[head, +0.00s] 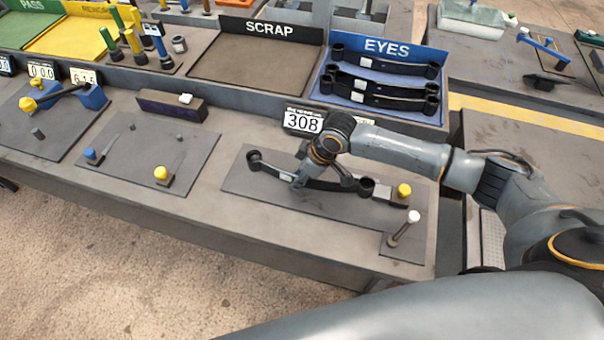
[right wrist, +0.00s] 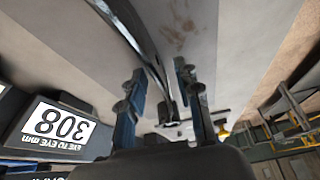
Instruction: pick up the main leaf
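The main leaf (head: 268,169), a long dark curved bar with an eye at each end and a small white label, lies on the grey gauge plate (head: 240,186). My right gripper (head: 318,178) is low over the middle of the leaf. In the right wrist view the two blue fingers of the right gripper (right wrist: 160,75) stand apart, with the dark leaf (right wrist: 124,25) running between them. I cannot tell whether either finger touches it. The wrist and fingers hide part of the leaf in the head view. My left gripper is out of view.
A display reading 308 (head: 303,121) stands behind the plate. A yellow knob (head: 404,190) and a white-tipped lever (head: 413,217) are at its right. The blue EYES tray (head: 325,88) holds several leaves. The SCRAP tray (head: 258,65) is empty.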

